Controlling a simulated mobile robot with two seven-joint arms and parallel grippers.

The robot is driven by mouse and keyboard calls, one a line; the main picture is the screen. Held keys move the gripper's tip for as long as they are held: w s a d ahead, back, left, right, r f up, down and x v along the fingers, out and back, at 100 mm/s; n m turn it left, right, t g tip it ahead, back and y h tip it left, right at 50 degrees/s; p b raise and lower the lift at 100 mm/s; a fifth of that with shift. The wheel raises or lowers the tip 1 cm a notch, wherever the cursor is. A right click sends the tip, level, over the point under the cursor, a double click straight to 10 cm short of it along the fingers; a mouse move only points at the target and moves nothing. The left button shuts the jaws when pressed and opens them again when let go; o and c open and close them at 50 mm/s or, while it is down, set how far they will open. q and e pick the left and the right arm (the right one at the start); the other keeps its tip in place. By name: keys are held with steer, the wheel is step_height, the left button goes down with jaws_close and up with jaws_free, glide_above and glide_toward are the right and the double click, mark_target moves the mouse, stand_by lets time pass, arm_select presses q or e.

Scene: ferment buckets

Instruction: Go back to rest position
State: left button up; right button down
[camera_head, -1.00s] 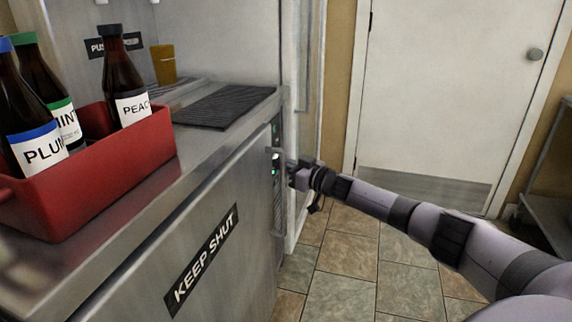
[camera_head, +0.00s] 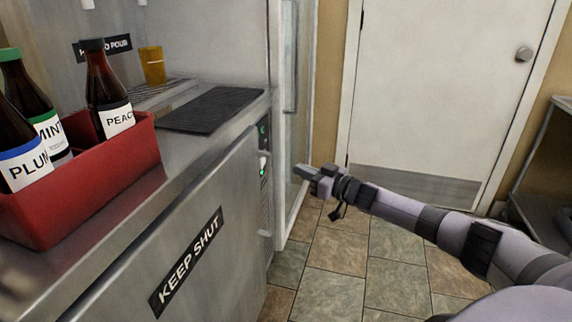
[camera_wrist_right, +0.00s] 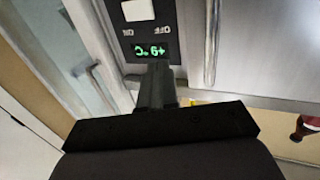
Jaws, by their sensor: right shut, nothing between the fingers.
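My right gripper (camera_head: 305,172) is shut and empty in the head view. It hangs in the air to the right of the steel counter unit, apart from its control panel (camera_head: 263,150). In the right wrist view the shut fingers (camera_wrist_right: 157,85) point toward the panel, where a green display (camera_wrist_right: 151,50) and a white switch (camera_wrist_right: 138,9) show. My right arm reaches in from the lower right. My left gripper is not in view.
A red crate (camera_head: 95,195) with plum, mint and peach bottles stands on the counter. Behind it are a dark mat (camera_head: 212,108) and an amber cup (camera_head: 152,66). The "KEEP SHUT" door (camera_head: 205,270) is closed. Tiled floor (camera_head: 340,250) lies clear before a white door (camera_head: 440,90).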

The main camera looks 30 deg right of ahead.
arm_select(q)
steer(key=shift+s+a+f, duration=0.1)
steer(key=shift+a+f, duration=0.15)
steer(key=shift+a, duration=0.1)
arm_select(e)
steer(key=s+d, duration=0.2)
steer(key=s, duration=0.1)
steer(key=shift+s+d, duration=0.25)
steer(key=shift+d, duration=0.15)
